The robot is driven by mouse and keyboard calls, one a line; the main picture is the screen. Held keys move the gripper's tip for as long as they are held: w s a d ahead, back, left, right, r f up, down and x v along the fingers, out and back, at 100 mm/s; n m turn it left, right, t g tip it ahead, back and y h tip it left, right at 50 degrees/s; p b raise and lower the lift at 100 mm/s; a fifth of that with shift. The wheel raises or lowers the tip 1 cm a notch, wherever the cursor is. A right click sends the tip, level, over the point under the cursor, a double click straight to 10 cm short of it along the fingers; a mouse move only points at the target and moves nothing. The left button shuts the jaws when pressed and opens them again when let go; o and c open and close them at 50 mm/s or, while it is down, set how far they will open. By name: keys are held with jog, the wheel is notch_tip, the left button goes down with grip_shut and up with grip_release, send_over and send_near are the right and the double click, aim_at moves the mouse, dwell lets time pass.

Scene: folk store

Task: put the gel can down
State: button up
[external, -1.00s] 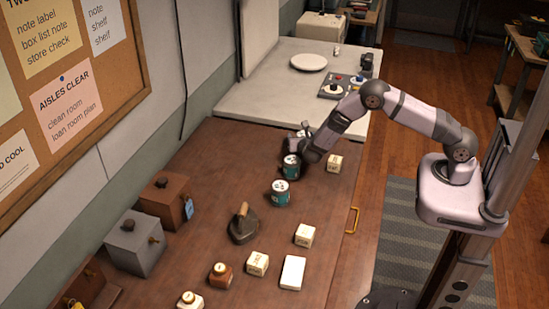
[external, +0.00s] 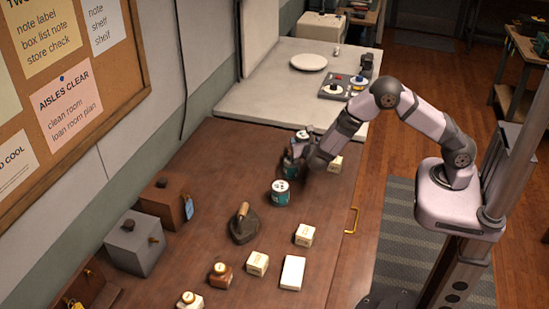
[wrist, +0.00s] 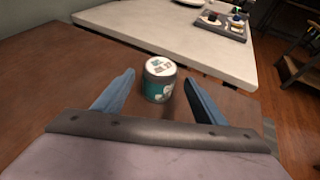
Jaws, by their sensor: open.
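A teal can with a white lid (wrist: 159,78) stands upright on the brown table in the wrist view, between and just beyond my spread fingers. Its label is too small to read. My gripper (wrist: 159,90) is open, with a gap on both sides of this can. In the external view my gripper (external: 294,153) is low over the table near its far end. A can (external: 303,134) shows its white top behind the gripper. Another teal can (external: 290,171) is partly hidden by it, and a third (external: 281,193) stands nearer. I cannot tell which is the gel can.
A small cream box (external: 335,164) stands right of my gripper. A dark iron (external: 243,225) and more small boxes (external: 305,235) stand nearer. The pale counter (external: 270,98) with a plate (external: 309,62) and tray (external: 338,90) lies beyond.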

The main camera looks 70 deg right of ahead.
jog(key=shift+v, duration=1.35)
jog(key=s+m+g, duration=0.1)
jog(key=s+m, duration=0.1)
jog(key=s, duration=0.1)
jog(key=s+m+g+y, duration=0.1)
jog(key=s+m, duration=0.1)
jog(key=s, duration=0.1)
jog(key=s+d+m+g+y, duration=0.1)
jog(key=s+g, duration=0.1)
jog(key=s, duration=0.1)
jog(key=shift+s+d+r+m, duration=0.1)
jog(key=shift+s+r+m, duration=0.05)
jog(key=shift+r+m, duration=0.2)
jog(key=s+m+y, duration=0.1)
jog(key=s, duration=0.1)
jog(key=s+a+m+g+y, duration=0.1)
jog(key=s+m, duration=0.1)
jog(key=s, duration=0.1)
jog(key=s+a+m+g+y, duration=0.1)
jog(key=s+m, duration=0.1)
jog(key=s, duration=0.1)
jog(key=shift+a+f, duration=0.15)
jog(key=s+a+m+y, duration=0.7)
jog(key=s+a+m, duration=0.3)
jog(key=a+m, duration=0.1)
jog(key=shift+r+m+t+y, duration=0.3)
jog(key=shift+m, duration=0.05)
jog(key=shift+a, duration=0.1)
